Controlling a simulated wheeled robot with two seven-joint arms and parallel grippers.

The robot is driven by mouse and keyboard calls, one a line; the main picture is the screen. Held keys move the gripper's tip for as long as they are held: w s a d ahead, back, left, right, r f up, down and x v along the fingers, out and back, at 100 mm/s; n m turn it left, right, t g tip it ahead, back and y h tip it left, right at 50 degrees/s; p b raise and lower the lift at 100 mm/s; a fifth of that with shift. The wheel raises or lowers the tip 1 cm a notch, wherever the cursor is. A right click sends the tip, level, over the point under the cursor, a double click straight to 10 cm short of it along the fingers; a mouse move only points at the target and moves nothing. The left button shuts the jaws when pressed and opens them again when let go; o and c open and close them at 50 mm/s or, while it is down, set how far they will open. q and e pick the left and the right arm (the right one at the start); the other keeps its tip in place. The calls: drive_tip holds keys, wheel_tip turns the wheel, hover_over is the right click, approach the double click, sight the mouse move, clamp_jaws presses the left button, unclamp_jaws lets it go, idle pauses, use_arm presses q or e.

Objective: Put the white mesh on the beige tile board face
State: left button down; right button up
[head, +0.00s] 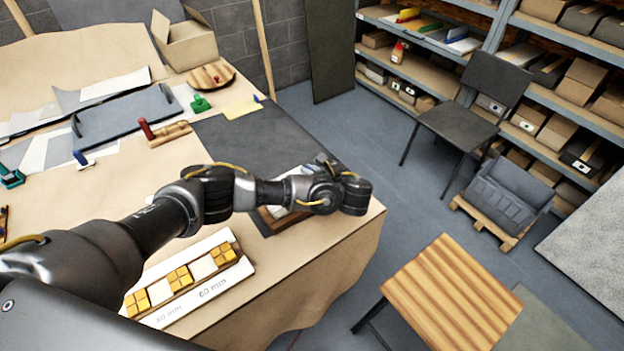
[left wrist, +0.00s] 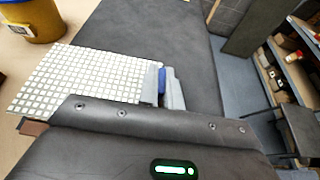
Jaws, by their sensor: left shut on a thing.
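The white gridded sheet, which I take for the white mesh (left wrist: 85,78), lies at the left of the left wrist view, its near part hidden by my gripper body. A brown edge (left wrist: 33,127) shows under its near left corner; I take it for the tile board. How much beige face is bare I cannot tell. My left gripper (left wrist: 161,88) is at the mesh's right edge, shut on it, a blue pad showing by the finger. In the head view my left wrist hides most of the board (head: 275,218) on the table's right part.
A dark mat (head: 240,140) covers the table (head: 200,330) behind the board. A white strip (head: 212,292) with yellow tiles lies in front. A yellow container (left wrist: 38,20) stands beyond the mesh. A wooden stool (head: 452,295), chair (head: 465,122) and shelves stand right of the table.

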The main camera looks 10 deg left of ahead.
use_arm(q)
drive_tip(key=f+b, duration=0.2)
drive_tip(key=w+f+b, duration=0.1)
drive_tip(key=f+b, duration=0.1)
drive_tip(key=shift+f, duration=0.2)
drive_tip(key=shift+s+a+r, duration=0.1)
drive_tip(key=shift+s+r, duration=0.05)
drive_tip(key=shift+r, duration=0.15)
drive_tip(key=c, duration=2)
unclamp_jaws()
drive_tip(key=shift+f, duration=0.15)
drive_tip(key=o, duration=0.4)
